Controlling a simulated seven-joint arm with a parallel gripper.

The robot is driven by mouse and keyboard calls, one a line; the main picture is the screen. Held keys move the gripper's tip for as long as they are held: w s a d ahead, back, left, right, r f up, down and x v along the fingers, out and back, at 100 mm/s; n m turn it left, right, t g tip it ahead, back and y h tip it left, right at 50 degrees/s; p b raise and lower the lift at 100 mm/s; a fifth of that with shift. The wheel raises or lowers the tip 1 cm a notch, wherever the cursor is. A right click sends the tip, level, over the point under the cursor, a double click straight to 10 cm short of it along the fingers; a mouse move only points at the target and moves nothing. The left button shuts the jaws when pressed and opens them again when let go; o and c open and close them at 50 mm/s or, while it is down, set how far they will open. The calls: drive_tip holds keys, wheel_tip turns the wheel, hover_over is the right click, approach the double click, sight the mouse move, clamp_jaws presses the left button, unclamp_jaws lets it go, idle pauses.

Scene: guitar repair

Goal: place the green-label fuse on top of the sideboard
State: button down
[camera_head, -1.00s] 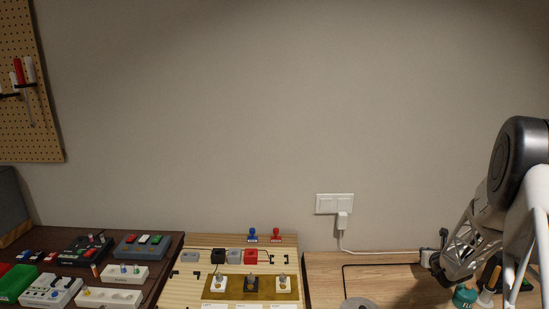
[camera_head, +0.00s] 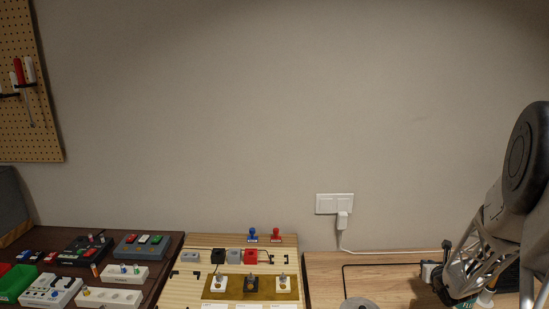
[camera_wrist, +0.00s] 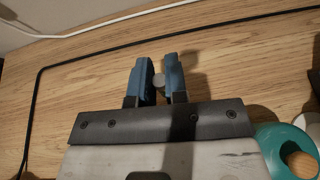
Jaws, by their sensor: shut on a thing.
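My gripper (camera_wrist: 158,84) has two blue fingers and is shut on a small pale round thing (camera_wrist: 158,80), seen end-on between the fingertips. It may be the fuse; no green label shows. In the wrist view the fingers are above a wood-grained top (camera_wrist: 90,85), which is also at the lower right of the head view (camera_head: 395,275) and may be the sideboard. I cannot tell from these frames whether the held thing touches that top. In the head view my arm comes down at the right edge, and its fingertips are out of sight.
A black cable (camera_wrist: 38,95) and a white cable (camera_wrist: 100,22) run along the top's back. A teal round object (camera_wrist: 272,140) is close to my gripper's right side. A plugged wall socket (camera_head: 334,204) is behind.

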drive_tip(key=shift+s+a+r, duration=0.1)
drive_tip(key=shift+s+a, duration=0.25)
drive_tip(key=shift+s, duration=0.35)
drive_tip(key=shift+w+d+f, duration=0.25)
drive_tip(key=shift+w+d, duration=0.9)
drive_tip(key=shift+w, duration=1.2)
drive_tip(key=shift+w+d+f, duration=0.25)
drive_tip(key=shift+w+d, duration=0.85)
drive_tip(key=shift+w, duration=1.2)
drive_tip(key=shift+w+d+f, duration=0.25)
drive_tip(key=shift+w+d, duration=0.9)
drive_tip(key=shift+w, duration=1.2)
wheel_tip(320, 180, down, 3)
drive_tip(key=shift+w+d+f, duration=0.1)
drive_tip(key=shift+w+f, duration=0.05)
drive_tip(key=shift+f, duration=0.05)
drive_tip(key=shift+s, duration=0.25)
drive_tip(key=shift+r, duration=0.1)
drive_tip(key=shift+s+a+r+n+y, duration=0.25)
drive_tip(key=shift+a+r+n+y, duration=0.05)
drive_tip(key=shift+a+r, duration=0.3)
drive_tip(key=s+a+r+n+g+y, duration=0.1)
drive_tip(key=s+a+r+n+y, duration=0.2)
drive_tip(key=a, duration=0.4)
drive_tip(key=s+a+r+n+y, duration=0.4)
drive_tip(key=s+a+r+y, duration=0.1)
drive_tip(key=s+a, duration=0.3)
drive_tip(key=shift+r+g, duration=0.4)
